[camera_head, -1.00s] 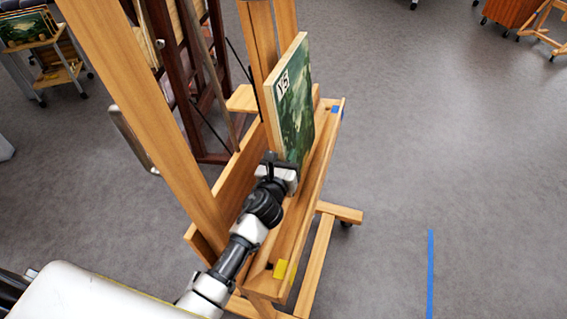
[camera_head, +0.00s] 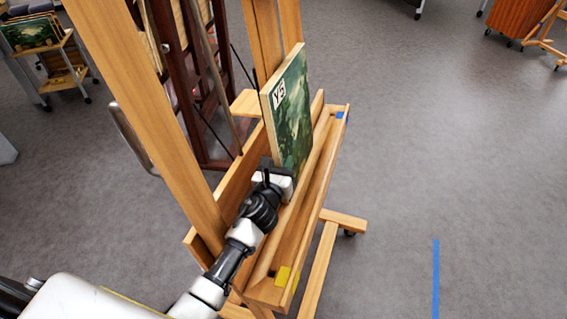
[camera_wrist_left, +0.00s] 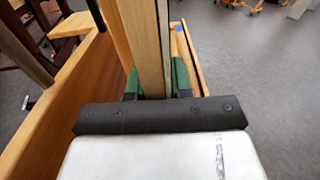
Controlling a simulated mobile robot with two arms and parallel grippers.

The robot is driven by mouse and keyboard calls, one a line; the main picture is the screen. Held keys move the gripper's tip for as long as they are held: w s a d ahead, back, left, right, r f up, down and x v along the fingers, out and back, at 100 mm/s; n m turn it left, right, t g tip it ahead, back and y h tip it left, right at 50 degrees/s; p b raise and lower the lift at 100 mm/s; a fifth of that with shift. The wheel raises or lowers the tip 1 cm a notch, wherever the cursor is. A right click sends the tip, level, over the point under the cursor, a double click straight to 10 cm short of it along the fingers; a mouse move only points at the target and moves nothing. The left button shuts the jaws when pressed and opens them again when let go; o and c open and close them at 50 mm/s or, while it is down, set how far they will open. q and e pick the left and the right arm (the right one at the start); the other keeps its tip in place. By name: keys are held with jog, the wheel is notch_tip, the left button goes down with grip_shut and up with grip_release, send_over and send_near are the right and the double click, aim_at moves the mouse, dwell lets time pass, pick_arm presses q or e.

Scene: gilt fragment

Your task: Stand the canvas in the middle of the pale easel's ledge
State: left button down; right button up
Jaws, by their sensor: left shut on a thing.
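The canvas (camera_head: 291,112), a green painting with a "Y5" label at its upper left corner, stands upright at the pale easel's ledge (camera_head: 293,222). It is nearer the ledge's far end, which has blue tape, than its near end, which has yellow tape. My left gripper (camera_head: 279,172) is shut on the canvas's near lower edge. In the left wrist view the canvas's pale edge (camera_wrist_left: 147,45) stands between the green-padded fingers. I cannot tell whether the canvas's bottom touches the ledge. My right gripper is in neither view.
The easel's pale upright (camera_head: 150,125) rises left of my arm. A dark red-brown easel (camera_head: 180,75) stands behind it. A cart with a painting (camera_head: 50,60) is at the far left. Open grey floor with a blue tape strip (camera_head: 436,278) lies to the right.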

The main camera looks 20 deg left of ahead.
pick_arm(q)
jog(key=c, duration=1)
grip_release()
jog(key=shift+r, duration=0.1)
jog(key=shift+o, duration=0.4)
jog(key=shift+s, duration=0.15)
jog(key=s+b, duration=0.1)
jog(key=s, duration=0.9)
jog(key=shift+s+a, duration=0.2)
jog(key=shift+s, duration=0.05)
